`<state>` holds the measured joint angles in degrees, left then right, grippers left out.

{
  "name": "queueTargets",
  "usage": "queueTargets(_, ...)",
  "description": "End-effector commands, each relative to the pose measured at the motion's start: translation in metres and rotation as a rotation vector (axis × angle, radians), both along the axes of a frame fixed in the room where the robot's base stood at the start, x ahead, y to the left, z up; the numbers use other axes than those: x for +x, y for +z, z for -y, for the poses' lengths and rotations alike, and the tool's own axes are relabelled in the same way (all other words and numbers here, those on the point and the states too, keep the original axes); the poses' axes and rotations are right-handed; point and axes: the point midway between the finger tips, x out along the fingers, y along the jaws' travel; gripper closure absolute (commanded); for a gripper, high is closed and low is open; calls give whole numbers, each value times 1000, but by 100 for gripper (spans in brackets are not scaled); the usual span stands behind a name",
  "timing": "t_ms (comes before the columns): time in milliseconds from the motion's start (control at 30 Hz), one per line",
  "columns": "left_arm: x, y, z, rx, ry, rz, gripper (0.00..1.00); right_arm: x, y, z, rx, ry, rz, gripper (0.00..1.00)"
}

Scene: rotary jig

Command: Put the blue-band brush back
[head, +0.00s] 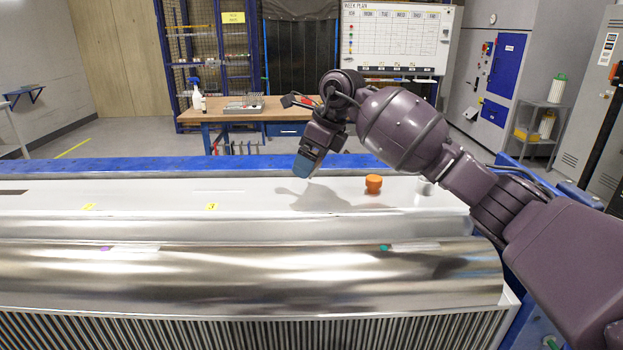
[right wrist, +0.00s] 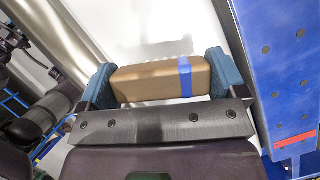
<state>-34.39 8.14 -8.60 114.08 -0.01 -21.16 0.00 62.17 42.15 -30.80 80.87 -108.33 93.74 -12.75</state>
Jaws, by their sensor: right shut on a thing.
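The blue-band brush (right wrist: 145,83) has a brown block with a blue band near its right end in the right wrist view. Pale bristles show along its far edge. My right gripper (head: 306,163) is shut on it, with a blue pad at each end of the block. In the head view the gripper hangs above the white top surface (head: 245,190) of the jig, with a shadow below. The brush is hardly visible there, hidden by the gripper. My left gripper is out of view.
An orange knob (head: 373,184) and a pale cylinder (head: 423,187) stand on the white surface, right of the gripper. Two yellow labels (head: 88,207) (head: 211,206) lie to its left. A shiny metal drum (head: 250,280) is in front. A blue rail (head: 130,168) runs behind.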

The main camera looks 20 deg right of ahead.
Motion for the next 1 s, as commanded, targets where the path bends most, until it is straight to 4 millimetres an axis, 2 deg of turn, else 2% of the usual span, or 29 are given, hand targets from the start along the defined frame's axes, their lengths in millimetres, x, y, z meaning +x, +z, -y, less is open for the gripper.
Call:
queueTargets(267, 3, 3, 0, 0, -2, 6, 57, 0, -17, 0, 0, 0, -1, 32)
queueTargets(533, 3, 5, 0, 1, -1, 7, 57, 0, -50, 0, 1, 0, -1, 32)
queueTargets(900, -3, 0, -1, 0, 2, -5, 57, 0, -54, 0, 0, 0, 0, 32)
queueTargets(933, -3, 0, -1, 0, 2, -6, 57, 0, -53, 0, 0, 0, 0, 5)
queueTargets(1000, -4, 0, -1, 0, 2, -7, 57, 0, -53, 0, 0, 0, 0, 0)
